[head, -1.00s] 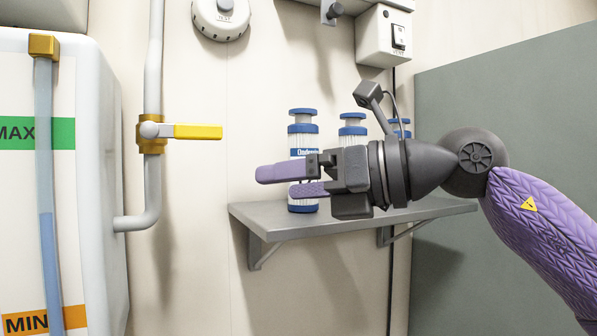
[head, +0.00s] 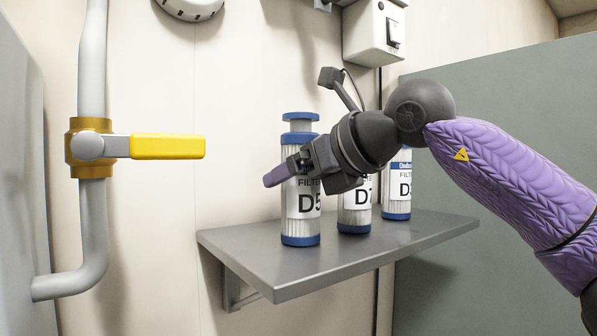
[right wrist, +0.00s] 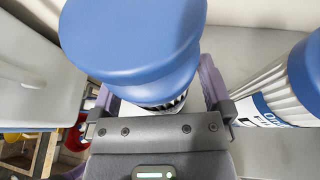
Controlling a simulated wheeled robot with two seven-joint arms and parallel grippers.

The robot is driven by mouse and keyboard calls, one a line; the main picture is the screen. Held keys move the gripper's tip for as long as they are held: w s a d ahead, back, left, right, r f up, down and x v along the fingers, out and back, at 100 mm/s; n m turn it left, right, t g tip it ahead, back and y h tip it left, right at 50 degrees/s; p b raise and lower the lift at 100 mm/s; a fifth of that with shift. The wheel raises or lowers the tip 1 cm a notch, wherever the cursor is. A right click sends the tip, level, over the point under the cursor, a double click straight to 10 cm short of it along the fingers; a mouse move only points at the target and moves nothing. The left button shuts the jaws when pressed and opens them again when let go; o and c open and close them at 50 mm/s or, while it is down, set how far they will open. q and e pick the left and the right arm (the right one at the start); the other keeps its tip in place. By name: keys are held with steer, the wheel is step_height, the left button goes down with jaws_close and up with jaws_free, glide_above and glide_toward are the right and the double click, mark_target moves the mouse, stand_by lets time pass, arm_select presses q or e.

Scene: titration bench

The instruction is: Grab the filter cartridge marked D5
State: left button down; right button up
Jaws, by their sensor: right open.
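The filter cartridge marked D5 (head: 302,228) is a white cylinder with a blue cap and blue base. It stands upright at the left end of the row on the grey shelf (head: 290,272). My right gripper (head: 284,172) is open at its upper body, with one purple finger across the front in the head view; the other finger is hidden. In the right wrist view, the blue cap (right wrist: 135,45) is nearest the camera, and the cartridge sits between the two purple fingers (right wrist: 160,95). Contact cannot be told. My left gripper is not in view.
The D7 cartridge (head: 355,215) stands close to the right of D5, and another cartridge (head: 397,190) stands farther right, its number partly unclear. A pipe valve with a yellow handle (head: 168,146) is at left. A switch box (head: 375,35) hangs above. The shelf's front strip is clear.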

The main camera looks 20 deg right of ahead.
steer(key=shift+w+a, duration=0.1)
steer(key=shift+a, duration=0.05)
steer(key=shift+f, duration=0.1)
jaws_close()
